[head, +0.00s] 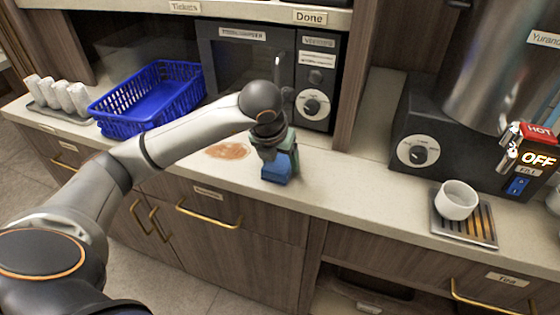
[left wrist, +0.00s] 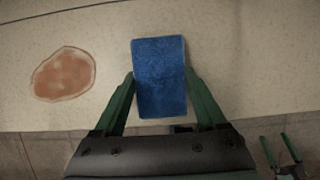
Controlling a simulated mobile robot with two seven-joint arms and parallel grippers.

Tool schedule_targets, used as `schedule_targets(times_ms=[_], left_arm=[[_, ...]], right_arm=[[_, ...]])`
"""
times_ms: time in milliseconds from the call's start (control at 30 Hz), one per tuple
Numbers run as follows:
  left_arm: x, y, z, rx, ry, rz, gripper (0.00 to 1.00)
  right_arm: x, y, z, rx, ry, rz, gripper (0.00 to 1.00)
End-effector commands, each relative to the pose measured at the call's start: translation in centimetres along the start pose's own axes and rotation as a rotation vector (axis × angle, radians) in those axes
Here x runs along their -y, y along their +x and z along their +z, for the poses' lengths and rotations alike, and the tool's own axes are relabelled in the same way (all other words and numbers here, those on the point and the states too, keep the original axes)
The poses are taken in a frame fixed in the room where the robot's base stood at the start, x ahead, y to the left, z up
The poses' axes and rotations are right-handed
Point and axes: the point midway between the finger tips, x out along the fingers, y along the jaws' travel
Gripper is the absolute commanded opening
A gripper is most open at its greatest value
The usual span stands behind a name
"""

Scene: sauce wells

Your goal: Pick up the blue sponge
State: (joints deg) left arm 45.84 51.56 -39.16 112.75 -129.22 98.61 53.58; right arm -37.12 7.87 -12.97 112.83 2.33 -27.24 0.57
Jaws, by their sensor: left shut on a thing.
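The blue sponge (head: 276,168) is a small block at the counter's front part in the head view. My left gripper (head: 277,152) is above it, pointing down, with its fingers closed around its sides. In the left wrist view the sponge (left wrist: 159,78) lies between the two green fingers of my left gripper (left wrist: 158,92), which touch its left and right sides. I cannot tell whether the sponge rests on the counter or is just above it. Another pair of green fingers, my right gripper (left wrist: 279,152), shows at the lower right of the left wrist view, apart and empty.
A brown stain (head: 228,151) lies on the counter (head: 340,187) left of the sponge. A blue basket (head: 150,98) and several white cups (head: 62,92) stand farther left. A microwave (head: 245,62) is behind. A white cup (head: 457,200) stands on a drip tray (head: 478,226) at right.

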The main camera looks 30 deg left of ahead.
Motion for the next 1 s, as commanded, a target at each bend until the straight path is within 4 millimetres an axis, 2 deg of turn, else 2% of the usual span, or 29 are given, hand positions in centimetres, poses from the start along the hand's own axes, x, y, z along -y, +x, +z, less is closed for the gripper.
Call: schedule_targets(times_ms=[167, 300, 533, 700, 800, 1000], left_arm=[[0.0, -1.1, 0.6, 0.004, 0.000, -0.001, 0.19], [0.1, -3.7, 1.2, 0.008, 0.001, -0.003, 0.19], [0.1, -10.5, -1.0, 0.008, 0.003, -0.002, 0.19], [0.1, -13.9, -4.1, 0.007, 0.004, 0.003, 0.19], [0.2, -15.3, -5.5, 0.007, 0.003, 0.002, 0.19], [0.3, -17.0, -7.4, 0.003, 0.001, 0.000, 0.19]], right_arm=[[0.0, 0.0, 0.1, 0.001, 0.000, 0.000, 1.00], [0.0, 0.1, 0.1, 0.001, 0.000, -0.001, 1.00], [0.0, -0.2, -0.2, 0.000, 0.000, 0.000, 1.00], [-0.1, -0.7, -0.8, -0.008, -0.001, 0.004, 1.00], [-0.4, -0.9, -1.0, -0.010, -0.001, 0.011, 1.00], [-0.7, -1.3, -0.3, 0.003, 0.002, 0.020, 1.00]])
